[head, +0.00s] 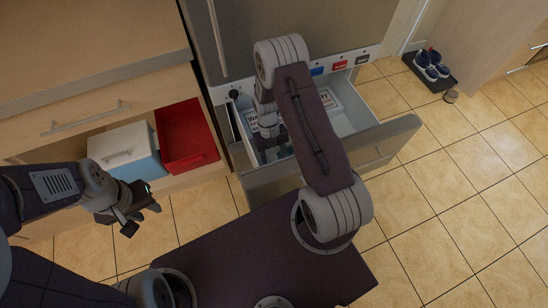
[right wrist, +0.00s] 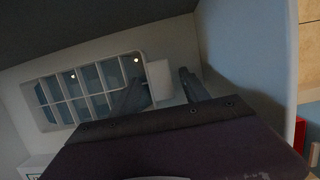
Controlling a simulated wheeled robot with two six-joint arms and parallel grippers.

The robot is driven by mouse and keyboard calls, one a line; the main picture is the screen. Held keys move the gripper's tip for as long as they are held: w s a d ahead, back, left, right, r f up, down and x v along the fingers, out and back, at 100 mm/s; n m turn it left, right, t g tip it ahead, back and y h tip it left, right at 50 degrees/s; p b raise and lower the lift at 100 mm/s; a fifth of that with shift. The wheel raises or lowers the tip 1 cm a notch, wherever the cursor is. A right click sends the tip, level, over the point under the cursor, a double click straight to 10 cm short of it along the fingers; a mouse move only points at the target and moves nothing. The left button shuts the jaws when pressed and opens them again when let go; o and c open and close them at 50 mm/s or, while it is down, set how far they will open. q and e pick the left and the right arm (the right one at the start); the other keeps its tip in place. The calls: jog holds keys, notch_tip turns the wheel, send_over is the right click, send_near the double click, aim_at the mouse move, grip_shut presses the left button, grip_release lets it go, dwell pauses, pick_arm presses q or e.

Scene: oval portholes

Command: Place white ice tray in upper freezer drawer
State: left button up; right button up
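The white ice tray (right wrist: 85,92), with several compartments and a tab (right wrist: 160,80) at one end, shows in the right wrist view, within the pale drawer walls. I cannot tell if it rests flat on the drawer floor. My right gripper (right wrist: 162,92) has its two fingers apart, one on each side of the tab; contact is not clear. In the head view my right arm reaches down into the pulled-out freezer drawer (head: 362,122) and hides most of the tray area. My left gripper (head: 142,218) is open and empty, low at the left, away from the drawer.
A blue cooler with a white lid (head: 123,146) and a red bin (head: 186,136) sit in the cabinet left of the drawer. White printed labels (head: 325,98) lie inside the drawer. Shoes on a dark mat (head: 441,78) are at the upper right.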

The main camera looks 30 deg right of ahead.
jog(key=shift+r, duration=0.15)
jog(key=p+v, duration=0.4)
jog(key=v, duration=0.8)
jog(key=s+a+r+n+t, duration=0.1)
jog(key=s+a+r+t, duration=0.3)
jog(key=s+r, duration=0.7)
jog(key=shift+a+r, duration=0.35)
jog(key=shift+r, duration=0.05)
